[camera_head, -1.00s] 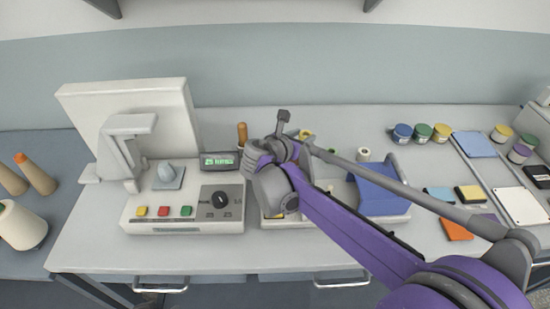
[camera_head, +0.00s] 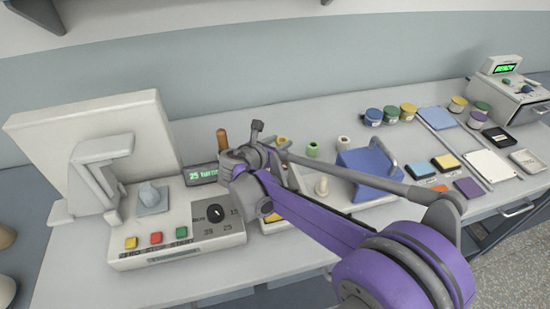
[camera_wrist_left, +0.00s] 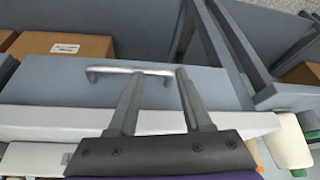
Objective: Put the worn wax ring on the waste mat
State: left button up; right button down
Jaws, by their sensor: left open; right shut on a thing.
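My right gripper (camera_head: 240,163) is over the bench, between the grey machine and the white tray. Its wrist hides its fingertips. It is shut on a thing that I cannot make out. I cannot pick out the worn wax ring in either view. Several flat coloured pads lie at the right of the bench, among them an orange one (camera_head: 431,188) and a purple one (camera_head: 469,188); I cannot tell which is the waste mat. My left gripper (camera_wrist_left: 160,75) is open and empty in the left wrist view, with a metal drawer handle (camera_wrist_left: 125,70) beyond its fingers.
The machine (camera_head: 175,240) with coloured buttons stands at the left. Several lidded jars (camera_head: 373,117) stand at the back. A black flat tray (camera_head: 497,138) lies at the far right.

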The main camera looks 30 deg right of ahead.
aim_at(282, 158)
jog(key=shift+f+b, duration=0.3)
jog(key=shift+f, duration=2.5)
jog(key=shift+s+a+f+b, duration=0.15)
jog(key=shift+s+f+b, duration=0.05)
jog(key=shift+f+b, duration=0.4)
jog(key=shift+c, duration=1.8)
grip_release()
jog(key=shift+w+r+p, duration=0.1)
jog(key=shift+r+p, duration=0.35)
jog(key=shift+p, duration=0.1)
jog(key=shift+a+r, duration=0.15)
jog(key=shift+a, duration=0.2)
jog(key=v, duration=1.1)
jog(key=shift+d+r+p, duration=0.1)
jog(key=shift+r+p, duration=0.2)
